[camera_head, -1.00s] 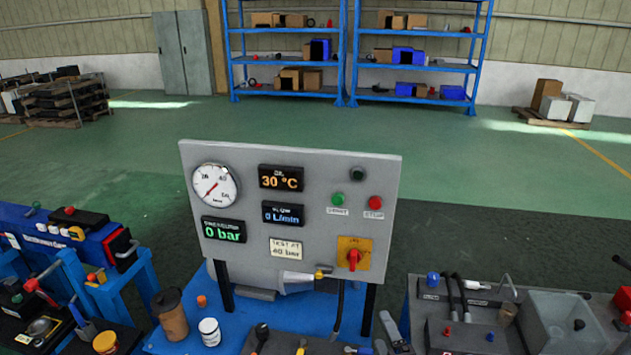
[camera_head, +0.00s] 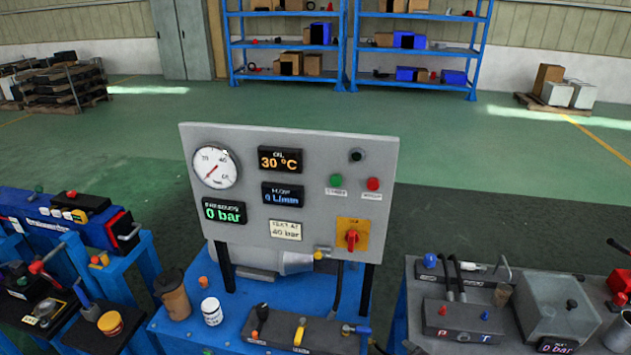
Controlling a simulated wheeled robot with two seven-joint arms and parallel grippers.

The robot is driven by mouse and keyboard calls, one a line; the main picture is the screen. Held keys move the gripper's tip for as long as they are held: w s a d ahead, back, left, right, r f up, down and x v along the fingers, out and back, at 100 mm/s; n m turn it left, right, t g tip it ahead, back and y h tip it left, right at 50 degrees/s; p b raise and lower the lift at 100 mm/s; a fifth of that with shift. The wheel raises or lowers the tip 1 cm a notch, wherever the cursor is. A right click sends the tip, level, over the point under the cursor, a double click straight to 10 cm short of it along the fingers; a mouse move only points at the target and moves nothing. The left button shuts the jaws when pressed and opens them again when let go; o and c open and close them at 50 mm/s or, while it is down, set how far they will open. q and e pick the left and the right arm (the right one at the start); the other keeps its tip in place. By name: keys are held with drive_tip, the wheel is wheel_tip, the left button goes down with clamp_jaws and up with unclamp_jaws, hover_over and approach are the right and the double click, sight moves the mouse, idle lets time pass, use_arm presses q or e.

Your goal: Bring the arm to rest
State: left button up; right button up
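No arm and no gripper of mine shows in the head view. In the middle stands a grey control panel (camera_head: 240,240) on dark posts above a blue bench (camera_head: 180,335). It carries a round dial gauge (camera_head: 215,166), a 30 °C display (camera_head: 280,159), a 0 L/min display (camera_head: 283,195) and a 0 bar display (camera_head: 224,212). A green button (camera_head: 336,181), a red button (camera_head: 373,184) and a red rotary switch on a yellow plate (camera_head: 352,238) sit on its right half.
A brown cup (camera_head: 173,296) and a white jar (camera_head: 212,312) stand on the bench's left. A blue stand (camera_head: 60,235) with tools is at left. A grey bench (camera_head: 410,320) with a grey tank (camera_head: 560,305) is at right. Green floor lies open behind, before blue shelves (camera_head: 345,50).

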drive_tip(key=s+d+r+m+g+h, duration=0.1)
drive_tip(key=s+d+m+g, duration=0.15)
drive_tip(key=s, duration=0.35)
drive_tip(key=s+d+m+g, duration=0.2)
drive_tip(key=s+m+g, duration=0.2)
drive_tip(key=s, duration=0.2)
wheel_tip(320, 180, down, 32)
drive_tip(key=s+b, duration=0.1)
drive_tip(key=b, duration=0.3)
drive_tip(key=s+d+f+g+b, duration=0.1)
drive_tip(key=s+d+f+b, duration=0.1)
drive_tip(key=s+f, duration=0.8)
drive_tip(key=s+d+f+g+b, duration=0.1)
drive_tip(key=s+f+b, duration=0.1)
drive_tip(key=s+f, duration=0.8)
wheel_tip(320, 180, down, 5)
drive_tip(key=shift+s+d+r, duration=0.2)
drive_tip(key=shift+d, duration=0.15)
drive_tip(key=shift+n, duration=0.25)
